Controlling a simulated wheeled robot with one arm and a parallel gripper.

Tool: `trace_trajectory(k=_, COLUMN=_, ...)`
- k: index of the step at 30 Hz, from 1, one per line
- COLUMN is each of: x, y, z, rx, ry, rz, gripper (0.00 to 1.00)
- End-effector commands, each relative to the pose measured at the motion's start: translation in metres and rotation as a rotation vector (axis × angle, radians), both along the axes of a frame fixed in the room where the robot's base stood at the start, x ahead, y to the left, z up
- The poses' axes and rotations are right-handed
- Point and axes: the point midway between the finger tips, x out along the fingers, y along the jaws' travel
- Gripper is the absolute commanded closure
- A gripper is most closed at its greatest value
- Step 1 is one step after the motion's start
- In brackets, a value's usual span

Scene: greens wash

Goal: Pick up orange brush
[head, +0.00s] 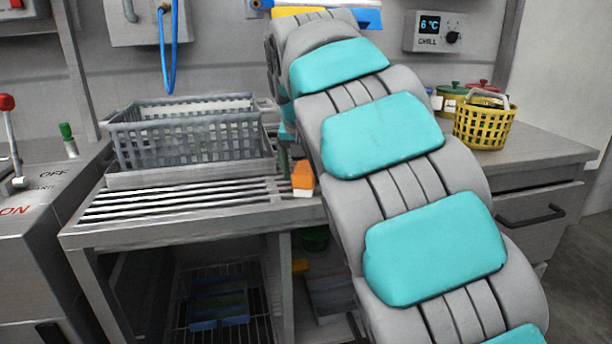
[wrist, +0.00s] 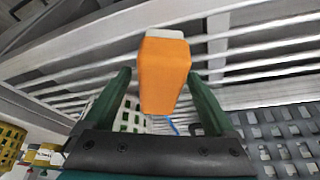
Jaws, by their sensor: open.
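The orange brush (head: 302,175) is a small orange block with a white part at its lower end. In the head view it is at the right end of the slatted drainboard, close to my arm. In the wrist view the orange brush (wrist: 164,72) lies between the two green fingers of my gripper (wrist: 159,78), with a gap on the left and a narrower one on the right. My gripper is open. In the head view my arm hides most of it; only a bit of green finger (head: 284,155) shows beside the brush.
A grey slotted crate (head: 190,143) stands on the slatted drainboard (head: 165,205), left of the brush. A yellow basket (head: 483,128) and several lidded pots stand on the right counter. A blue hose (head: 168,60) hangs behind the crate. The drainboard's front slats are clear.

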Motion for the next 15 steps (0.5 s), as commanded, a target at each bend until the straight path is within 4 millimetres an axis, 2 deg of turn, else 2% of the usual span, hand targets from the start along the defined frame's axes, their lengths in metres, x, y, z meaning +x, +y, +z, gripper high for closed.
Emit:
trace_trajectory(k=14, x=0.0, y=0.0, z=-0.0028, rx=0.0, ry=0.0, rz=0.0, gripper=0.1)
trace_trajectory(k=15, x=0.0, y=0.0, z=-0.0028, rx=0.0, ry=0.0, rz=0.0, gripper=0.15)
